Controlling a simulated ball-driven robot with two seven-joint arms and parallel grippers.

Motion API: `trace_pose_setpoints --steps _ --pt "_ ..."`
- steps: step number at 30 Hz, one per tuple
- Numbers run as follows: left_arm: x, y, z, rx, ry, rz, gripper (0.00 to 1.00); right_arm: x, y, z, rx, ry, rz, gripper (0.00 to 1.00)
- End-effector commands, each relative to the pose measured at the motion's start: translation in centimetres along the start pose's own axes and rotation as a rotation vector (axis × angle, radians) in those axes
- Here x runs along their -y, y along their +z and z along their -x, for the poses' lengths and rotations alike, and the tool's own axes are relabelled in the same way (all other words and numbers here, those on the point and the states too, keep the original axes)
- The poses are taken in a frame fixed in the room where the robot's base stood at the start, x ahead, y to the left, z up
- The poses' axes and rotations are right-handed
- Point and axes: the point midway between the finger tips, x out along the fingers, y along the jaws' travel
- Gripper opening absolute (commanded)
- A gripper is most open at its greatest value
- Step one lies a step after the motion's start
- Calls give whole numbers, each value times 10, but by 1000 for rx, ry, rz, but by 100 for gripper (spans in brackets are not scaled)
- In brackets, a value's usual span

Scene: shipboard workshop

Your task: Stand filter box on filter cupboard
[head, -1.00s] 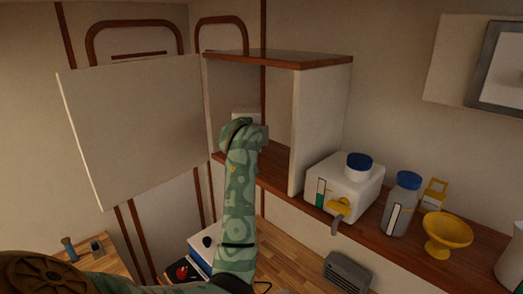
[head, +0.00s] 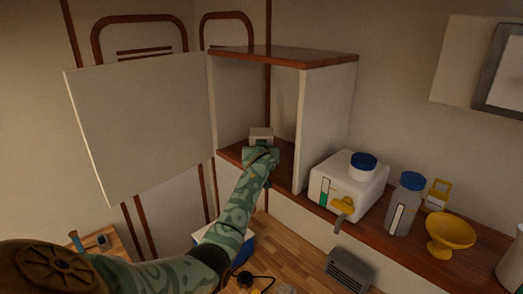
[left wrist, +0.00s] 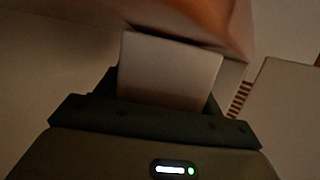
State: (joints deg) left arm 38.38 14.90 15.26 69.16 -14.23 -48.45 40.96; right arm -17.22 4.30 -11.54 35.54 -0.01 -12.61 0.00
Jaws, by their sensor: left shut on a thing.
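The filter box (head: 261,134) is a small pale box. My left gripper (head: 262,147) is shut on it and hides its lower part. The filter cupboard (head: 326,125) has white sides, a wooden top and a wooden floor, and is open at the front. Box and gripper show within its open front, low over the wooden floor; I cannot tell whether the box touches it. In the left wrist view the box (left wrist: 170,72) sits between the dark jaws of my left gripper (left wrist: 165,100). My right gripper is not in view.
The white cupboard door (head: 143,128) stands wide open at left. Right of the cupboard, on the wooden shelf, are a white canister (head: 345,187) with a blue cap and yellow tap, a grey blue-capped bottle (head: 404,207) and a yellow bowl (head: 449,232). A grey vented unit (head: 349,271) is below.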

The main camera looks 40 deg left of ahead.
Motion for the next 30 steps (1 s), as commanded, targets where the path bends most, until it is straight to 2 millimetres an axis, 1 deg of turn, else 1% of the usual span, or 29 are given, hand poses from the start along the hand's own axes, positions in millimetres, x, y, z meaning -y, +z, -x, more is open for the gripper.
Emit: trace_pose_setpoints --steps 2,10,11,12,13,21,25,29,30 --pt "0 0 0 -2 1 1 38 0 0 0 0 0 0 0" --pt "0 9 -2 1 1 1 38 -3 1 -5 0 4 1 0" --pt "0 10 -3 3 0 0 74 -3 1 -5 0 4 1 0" --pt "0 9 -2 3 0 0 85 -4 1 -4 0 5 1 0" --pt "0 9 -2 3 0 0 90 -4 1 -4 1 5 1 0" --pt "0 7 -2 1 0 1 90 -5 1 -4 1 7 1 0" --pt "0 -3 2 -1 0 0 90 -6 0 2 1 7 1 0" --pt "-2 0 22 -1 3 3 90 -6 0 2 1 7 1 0" --pt "-1 0 30 -1 3 2 90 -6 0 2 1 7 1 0"
